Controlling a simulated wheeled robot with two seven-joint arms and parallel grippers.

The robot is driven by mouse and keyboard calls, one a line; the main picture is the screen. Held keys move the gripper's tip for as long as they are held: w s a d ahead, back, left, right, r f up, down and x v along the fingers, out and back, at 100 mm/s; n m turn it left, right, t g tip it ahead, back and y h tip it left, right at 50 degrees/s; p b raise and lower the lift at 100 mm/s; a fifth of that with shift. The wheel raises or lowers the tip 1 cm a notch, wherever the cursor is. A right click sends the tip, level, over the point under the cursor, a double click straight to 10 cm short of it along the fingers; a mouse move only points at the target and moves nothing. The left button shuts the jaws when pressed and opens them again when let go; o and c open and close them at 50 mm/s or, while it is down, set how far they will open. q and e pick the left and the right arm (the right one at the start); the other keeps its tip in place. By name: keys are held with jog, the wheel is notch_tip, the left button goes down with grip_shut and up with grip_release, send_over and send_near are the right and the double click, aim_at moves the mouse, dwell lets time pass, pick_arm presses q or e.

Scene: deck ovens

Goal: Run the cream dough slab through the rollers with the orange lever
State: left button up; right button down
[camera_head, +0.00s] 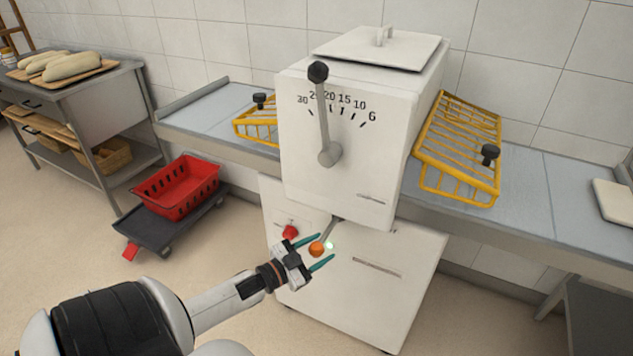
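The cream dough slab (616,203) lies on the grey belt at the right edge, partly cut off by the frame. The orange lever (317,249) is a round orange knob on a short metal rod at the front of the white roller machine (345,180). My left gripper (325,248) is open, its two teal fingers on either side of the orange knob in this view. I cannot tell whether they touch it. The rollers are hidden inside the machine. My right gripper is not in view.
A black-knobbed dial lever (322,110) stands over a number scale. Yellow wire guards (460,150) flank the machine. A red crate (178,187) on a dark dolly stands on the floor at left.

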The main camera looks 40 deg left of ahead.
pick_arm(q)
jog(key=shift+o, duration=0.2)
jog(key=shift+w, duration=0.1)
jog(key=s+a, duration=0.2)
jog(key=s, duration=1)
